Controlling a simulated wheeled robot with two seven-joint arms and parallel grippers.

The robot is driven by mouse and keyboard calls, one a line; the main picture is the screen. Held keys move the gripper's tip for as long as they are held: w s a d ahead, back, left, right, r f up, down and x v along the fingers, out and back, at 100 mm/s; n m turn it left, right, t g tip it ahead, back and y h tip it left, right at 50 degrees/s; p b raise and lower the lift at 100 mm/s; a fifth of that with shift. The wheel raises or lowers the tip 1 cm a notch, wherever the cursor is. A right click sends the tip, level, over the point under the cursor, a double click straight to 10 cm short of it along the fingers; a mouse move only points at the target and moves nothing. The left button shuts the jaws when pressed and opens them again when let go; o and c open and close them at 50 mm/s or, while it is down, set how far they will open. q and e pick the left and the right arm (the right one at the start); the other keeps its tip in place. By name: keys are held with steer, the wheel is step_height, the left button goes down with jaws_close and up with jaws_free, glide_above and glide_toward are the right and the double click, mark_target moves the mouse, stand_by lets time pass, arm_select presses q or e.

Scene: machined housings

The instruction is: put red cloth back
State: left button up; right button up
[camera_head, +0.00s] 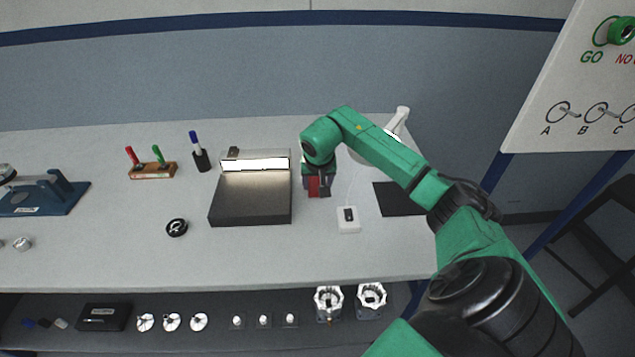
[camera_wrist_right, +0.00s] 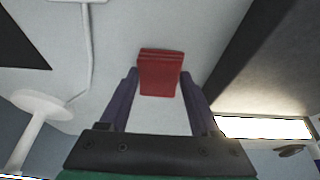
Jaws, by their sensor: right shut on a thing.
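The red cloth (camera_head: 318,187) is a small folded dark-red block, at the right side of the grey box on the table. In the right wrist view the red cloth (camera_wrist_right: 160,72) sits between the tips of my right gripper (camera_wrist_right: 160,88). My right gripper (camera_head: 319,186) points down and is shut on the cloth. The head view does not clearly show whether the cloth touches the table. My left gripper is not in view.
A grey box with a lit strip (camera_head: 250,198) stands just left of the cloth. A white switch box (camera_head: 348,220), a white lamp (camera_head: 398,122) and a black mat (camera_head: 399,199) are to the right. A black ring (camera_head: 177,228) lies left. The front middle of the table is clear.

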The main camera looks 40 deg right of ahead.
steer(key=o, duration=1.2)
steer(key=shift+r, duration=0.25)
steer(key=v, duration=1.1)
steer(key=shift+a+r+b, duration=0.2)
steer(key=shift+r+b, duration=0.1)
steer(key=shift+b, duration=0.05)
steer(key=shift+s, duration=0.1)
